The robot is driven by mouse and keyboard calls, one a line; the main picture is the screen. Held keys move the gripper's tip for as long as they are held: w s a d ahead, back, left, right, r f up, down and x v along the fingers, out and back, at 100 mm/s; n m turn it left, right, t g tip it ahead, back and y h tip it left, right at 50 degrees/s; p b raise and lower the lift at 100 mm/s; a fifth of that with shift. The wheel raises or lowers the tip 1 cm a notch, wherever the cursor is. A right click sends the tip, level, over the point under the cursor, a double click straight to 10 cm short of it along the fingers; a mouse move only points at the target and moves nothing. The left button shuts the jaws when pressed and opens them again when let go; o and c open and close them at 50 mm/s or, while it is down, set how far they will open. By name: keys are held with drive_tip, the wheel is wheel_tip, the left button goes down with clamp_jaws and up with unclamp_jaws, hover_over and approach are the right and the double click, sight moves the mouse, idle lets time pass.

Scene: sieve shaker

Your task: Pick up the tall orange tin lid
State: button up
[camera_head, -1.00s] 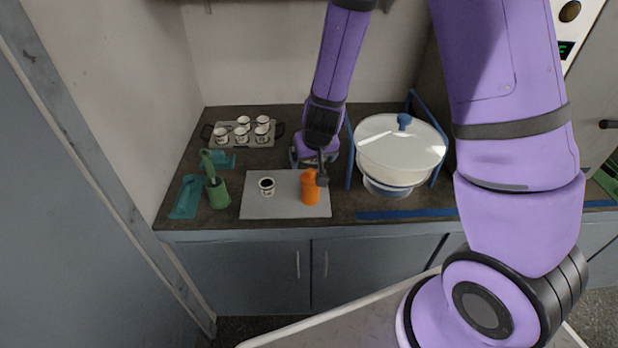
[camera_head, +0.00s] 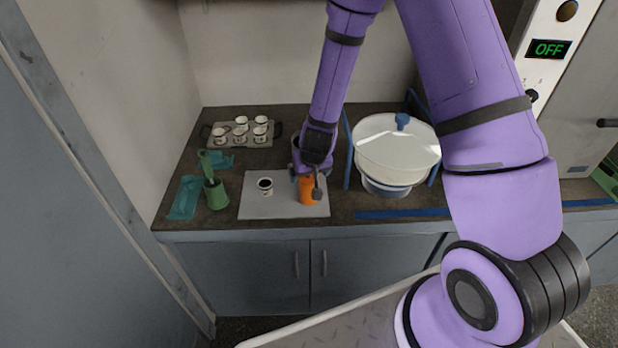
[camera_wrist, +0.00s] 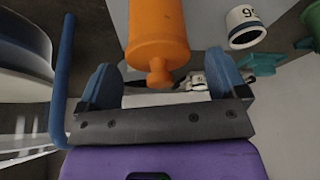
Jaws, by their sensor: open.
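The orange tin (camera_head: 308,191) stands on the light grey mat (camera_head: 255,209) on the counter. Its upper part is hidden behind my gripper in the head view. In the wrist view the orange tin (camera_wrist: 158,38) shows a knobbed top, and the knob lies between and a little beyond the two blue fingers. My gripper (camera_wrist: 163,85) is open, with gaps on both sides of the orange knob. In the head view my gripper (camera_head: 311,178) is at the tin's top. I cannot tell whether it touches the lid.
A small white cup (camera_head: 265,187) with dark contents stands left of the tin on the mat. A green container (camera_head: 215,195) and teal trays (camera_head: 185,198) are further left. A cup tray (camera_head: 262,143) is behind. A white lidded bowl (camera_head: 395,155) in a blue frame stands close on the right.

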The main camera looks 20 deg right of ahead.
drive_tip(key=c, duration=1)
drive_tip(key=shift+r, duration=0.1)
